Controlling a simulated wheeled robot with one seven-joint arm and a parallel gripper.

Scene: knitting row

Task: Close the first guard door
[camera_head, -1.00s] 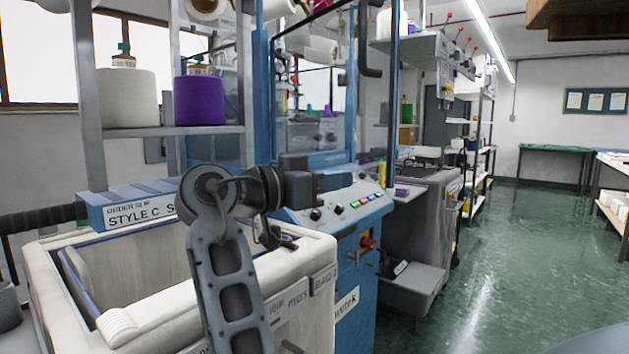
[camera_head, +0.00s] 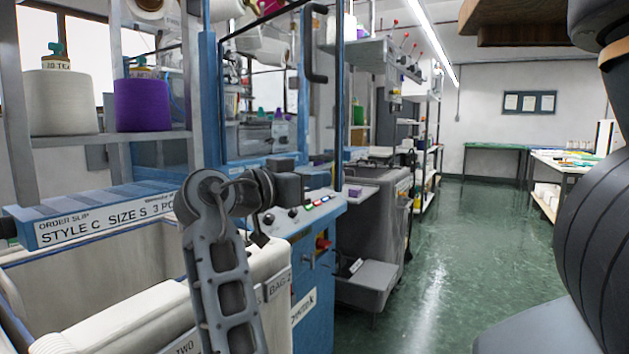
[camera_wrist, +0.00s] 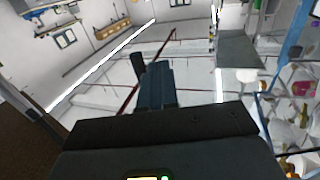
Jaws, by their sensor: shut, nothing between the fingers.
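The nearest guard door (camera_head: 262,95) is a tall clear panel in a blue and dark frame on the blue knitting machine. It seems to stand swung out towards the aisle, though its exact angle is hard to tell. A black bar handle (camera_head: 315,45) sits high near its outer edge. My gripper (camera_wrist: 157,78) shows its dark fingers together and empty in the wrist view, against the ceiling and walls. The door is not clearly visible there. My grey slotted arm link stands in front of the machine in the head view, apart from the handle.
A control panel (camera_head: 300,212) is on the machine's front. A cream-lined bin (camera_head: 90,270) stands close at left below an order-slip box (camera_head: 100,215). A grey cabinet (camera_head: 375,215) stands beyond. The green aisle floor (camera_head: 455,255) is open.

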